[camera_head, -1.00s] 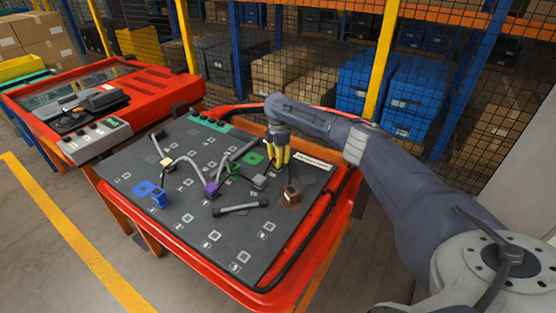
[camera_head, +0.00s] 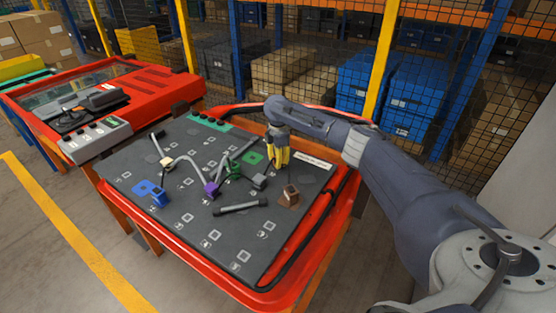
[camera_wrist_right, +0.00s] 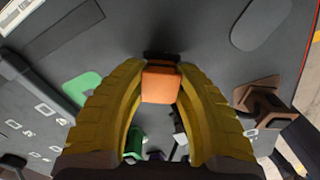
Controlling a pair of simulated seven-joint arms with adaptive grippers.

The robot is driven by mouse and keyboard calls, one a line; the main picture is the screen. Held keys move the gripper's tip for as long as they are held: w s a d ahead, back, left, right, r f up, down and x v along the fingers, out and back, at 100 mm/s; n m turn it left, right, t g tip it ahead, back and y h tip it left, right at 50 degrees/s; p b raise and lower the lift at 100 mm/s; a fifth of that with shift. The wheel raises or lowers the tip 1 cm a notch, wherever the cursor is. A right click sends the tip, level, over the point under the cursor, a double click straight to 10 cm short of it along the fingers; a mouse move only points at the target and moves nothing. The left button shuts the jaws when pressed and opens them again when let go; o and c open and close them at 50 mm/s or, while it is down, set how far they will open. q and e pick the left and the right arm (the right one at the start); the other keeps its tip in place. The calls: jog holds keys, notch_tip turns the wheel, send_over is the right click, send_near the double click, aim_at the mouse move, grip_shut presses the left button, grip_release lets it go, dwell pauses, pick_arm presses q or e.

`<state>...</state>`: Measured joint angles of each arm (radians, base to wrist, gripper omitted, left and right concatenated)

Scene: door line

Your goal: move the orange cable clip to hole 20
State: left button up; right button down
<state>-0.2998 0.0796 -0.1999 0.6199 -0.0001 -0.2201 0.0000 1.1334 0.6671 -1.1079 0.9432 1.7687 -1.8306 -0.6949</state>
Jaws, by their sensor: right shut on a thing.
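The orange cable clip (camera_wrist_right: 160,84) shows in the right wrist view between the yellow fingers of my right gripper (camera_wrist_right: 160,95), which is shut on it. In the head view my right gripper (camera_head: 279,158) points down over the far right part of the dark board (camera_head: 190,228), near the white label strip. A dark piece is at the clip's far side in the wrist view. I cannot read hole numbers, so hole 20 cannot be picked out. My left gripper is not in view.
Near the gripper stand a brown clip (camera_head: 290,196), a grey clip (camera_head: 259,181) and a green clip (camera_head: 234,170). Purple (camera_head: 211,189), blue (camera_head: 158,196) and cream (camera_head: 166,162) clips stand further left. A loose grey bar (camera_head: 240,208) lies on the board.

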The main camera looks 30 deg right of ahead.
jog(key=shift+f, duration=0.4)
jog(key=shift+f, duration=0.15)
jog(key=shift+f, duration=0.1)
dwell(0.3)
jog(key=c, duration=1)
grip_release()
jog(key=shift+r, duration=6)
